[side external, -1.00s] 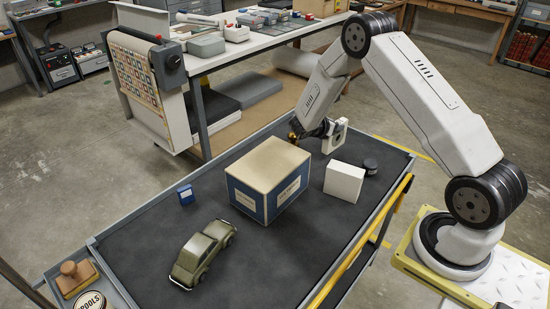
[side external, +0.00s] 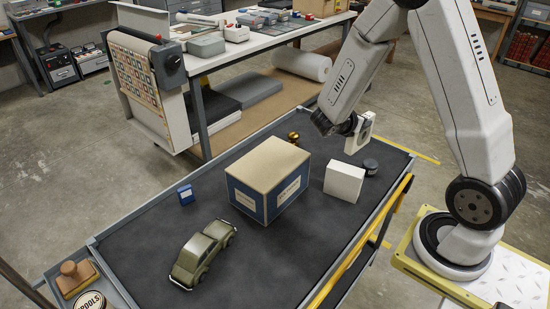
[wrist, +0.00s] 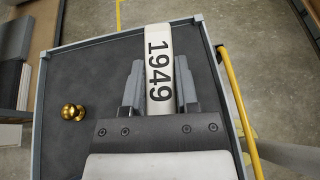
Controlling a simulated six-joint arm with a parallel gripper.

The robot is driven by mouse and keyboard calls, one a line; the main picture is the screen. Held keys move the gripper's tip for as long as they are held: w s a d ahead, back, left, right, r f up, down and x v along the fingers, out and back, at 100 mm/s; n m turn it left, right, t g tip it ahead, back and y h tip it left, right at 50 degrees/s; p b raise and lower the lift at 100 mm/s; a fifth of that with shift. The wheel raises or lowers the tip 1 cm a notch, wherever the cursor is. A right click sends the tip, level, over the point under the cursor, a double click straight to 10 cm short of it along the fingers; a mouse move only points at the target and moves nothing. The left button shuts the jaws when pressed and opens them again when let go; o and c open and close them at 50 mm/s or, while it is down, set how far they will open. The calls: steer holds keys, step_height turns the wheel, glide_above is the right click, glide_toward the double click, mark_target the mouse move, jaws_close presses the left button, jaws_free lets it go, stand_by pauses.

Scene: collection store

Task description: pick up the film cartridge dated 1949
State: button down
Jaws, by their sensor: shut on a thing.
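The film cartridge dated 1949 (wrist: 158,62) is a flat white block with its date in black on the narrow edge, readable in the wrist view. My gripper (wrist: 160,88) is shut on it, with a grey finger on each side. In the side view the cartridge (side external: 361,133) hangs from my gripper (side external: 346,124) with a round dark mark on its face. It appears to be above the cart top near the far right corner; the gap beneath is hard to judge.
A white box (side external: 344,182) and a dark round canister (side external: 370,167) stand close by. A brass knob (wrist: 72,112) is left of my gripper. A large blue-and-tan box (side external: 269,180), green toy car (side external: 203,252) and small blue box (side external: 186,195) occupy the cart (side external: 140,233).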

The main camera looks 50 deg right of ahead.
steer(key=shift+s+a+r, duration=0.2)
steer(key=shift+s, duration=0.2)
steer(key=shift+s+a+r, duration=0.2)
steer(key=shift+s, duration=0.15)
